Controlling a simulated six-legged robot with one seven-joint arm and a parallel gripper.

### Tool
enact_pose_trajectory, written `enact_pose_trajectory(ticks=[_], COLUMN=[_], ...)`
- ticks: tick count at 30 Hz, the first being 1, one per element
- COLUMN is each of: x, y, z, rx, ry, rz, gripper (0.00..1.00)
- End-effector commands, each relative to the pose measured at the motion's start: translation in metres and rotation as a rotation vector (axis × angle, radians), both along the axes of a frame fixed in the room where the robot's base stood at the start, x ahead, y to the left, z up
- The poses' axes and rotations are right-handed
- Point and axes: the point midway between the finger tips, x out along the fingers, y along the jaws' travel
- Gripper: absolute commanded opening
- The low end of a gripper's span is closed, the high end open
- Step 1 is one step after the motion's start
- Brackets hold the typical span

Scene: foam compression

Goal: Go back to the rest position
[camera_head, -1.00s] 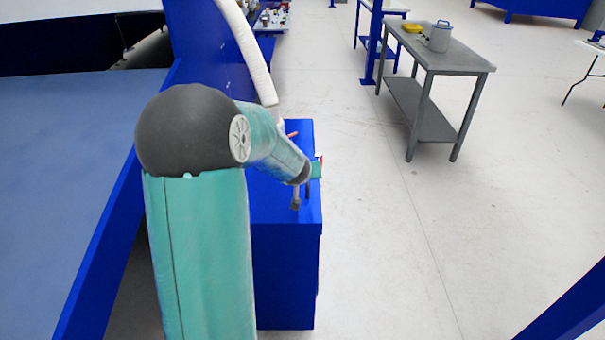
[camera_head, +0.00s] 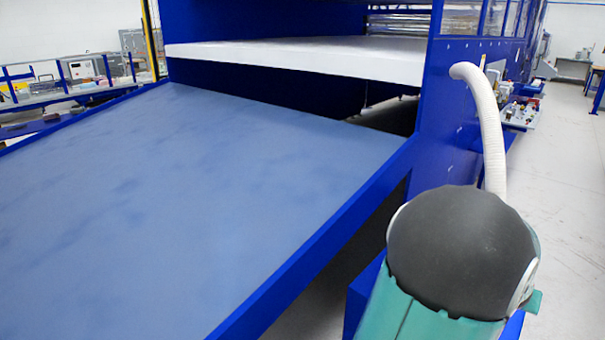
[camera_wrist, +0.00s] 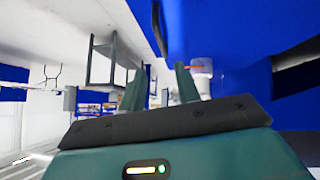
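In the wrist view my gripper (camera_wrist: 160,76) shows two teal fingers standing well apart. Nothing is held between them, so it is open and empty. In the head view only my dark elbow cap and some teal arm parts show at the lower right. The gripper itself is hidden there. In the wrist view a blue surface lies beyond the fingers, with a small orange-red part (camera_wrist: 193,67) near the right finger. I cannot tell the gap between that part and the finger.
A wide blue-grey bed (camera_head: 190,200) with a blue side rail (camera_head: 320,245) fills the left. A white slab (camera_head: 300,58) spans the machine behind it. A white hose (camera_head: 490,125) hangs just behind my elbow. Open floor (camera_head: 565,150) lies right. A grey table (camera_wrist: 101,65) shows in the wrist view.

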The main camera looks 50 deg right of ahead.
Motion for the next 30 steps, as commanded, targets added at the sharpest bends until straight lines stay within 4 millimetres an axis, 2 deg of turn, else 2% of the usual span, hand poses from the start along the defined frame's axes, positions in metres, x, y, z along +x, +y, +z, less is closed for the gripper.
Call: enact_pose_trajectory(ticks=[2, 5, 8, 11, 12, 14, 15, 17, 18, 21, 26, 30], x=[0.002, 0.02, 0.062, 0.123, 0.149, 0.185, 0.209, 0.242, 0.264, 0.313, 0.378, 0.418], y=[0.0, -0.001, 0.0, 0.01, 0.018, 0.03, 0.041, 0.059, 0.073, 0.111, 0.185, 0.258], z=[0.001, 0.006, 0.019, 0.036, 0.042, 0.052, 0.057, 0.065, 0.069, 0.08, 0.092, 0.1], rx=[0.0, -0.002, 0.0, 0.007, 0.013, 0.022, 0.029, 0.041, 0.051, 0.076, 0.126, 0.176], ry=[0.0, 0.004, 0.012, 0.023, 0.026, 0.031, 0.033, 0.035, 0.038, 0.042, 0.047, 0.052], rz=[0.003, 0.026, 0.081, 0.164, 0.199, 0.255, 0.293, 0.351, 0.391, 0.495, 0.674, 0.845], gripper=[0.32, 0.32, 0.32, 0.32, 0.32, 0.32, 0.32, 0.32, 0.32, 0.32, 0.32, 0.32])
